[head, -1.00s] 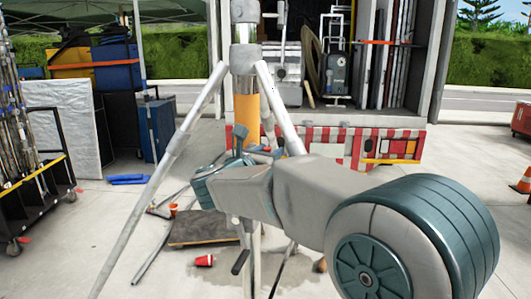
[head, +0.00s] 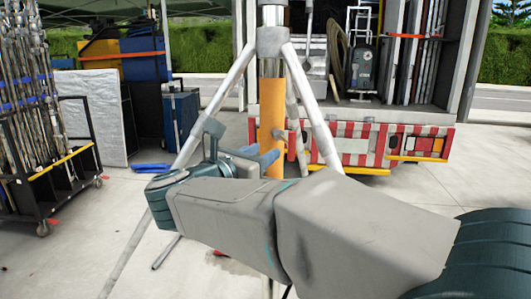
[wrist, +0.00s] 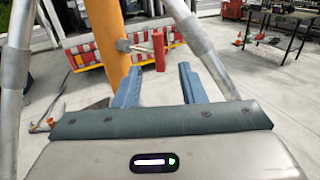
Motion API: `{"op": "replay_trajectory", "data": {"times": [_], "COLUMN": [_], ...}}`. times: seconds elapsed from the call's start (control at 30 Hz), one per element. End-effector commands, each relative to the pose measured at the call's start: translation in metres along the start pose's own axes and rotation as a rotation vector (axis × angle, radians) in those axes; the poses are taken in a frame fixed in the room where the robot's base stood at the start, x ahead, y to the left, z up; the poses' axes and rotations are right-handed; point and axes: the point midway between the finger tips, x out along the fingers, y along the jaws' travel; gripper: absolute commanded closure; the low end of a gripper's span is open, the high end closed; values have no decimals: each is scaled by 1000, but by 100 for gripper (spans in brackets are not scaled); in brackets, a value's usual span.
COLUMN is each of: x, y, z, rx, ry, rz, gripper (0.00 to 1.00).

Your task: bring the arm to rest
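My gripper (wrist: 160,88) shows in the wrist view with its two blue fingers apart and nothing between them. In the head view my gripper (head: 282,150) is partly hidden behind my wrist, close to the orange post (head: 272,110). My arm stretches from the lower right toward the left across the front of the stand. I cannot tell whether a finger touches the post.
Metal stand legs (head: 318,110) spread either side of the post. A truck with a red-and-white striped bumper (head: 350,145) stands behind. A cart of poles (head: 40,150) is at left. A table (wrist: 285,20) stands at the back right. Open concrete lies at right.

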Motion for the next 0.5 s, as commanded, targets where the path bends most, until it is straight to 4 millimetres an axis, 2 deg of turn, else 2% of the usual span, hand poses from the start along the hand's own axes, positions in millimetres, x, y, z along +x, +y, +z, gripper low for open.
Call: {"op": "replay_trajectory", "data": {"times": [0.3, 0.37, 0.5], "x": [2, 4, 12], "y": [2, 5, 19], "z": [3, 6, 20], "rx": [-22, -66, -289], "ry": [-9, -26, -110], "rz": [19, 53, 199], "gripper": [63, 63, 63]}}
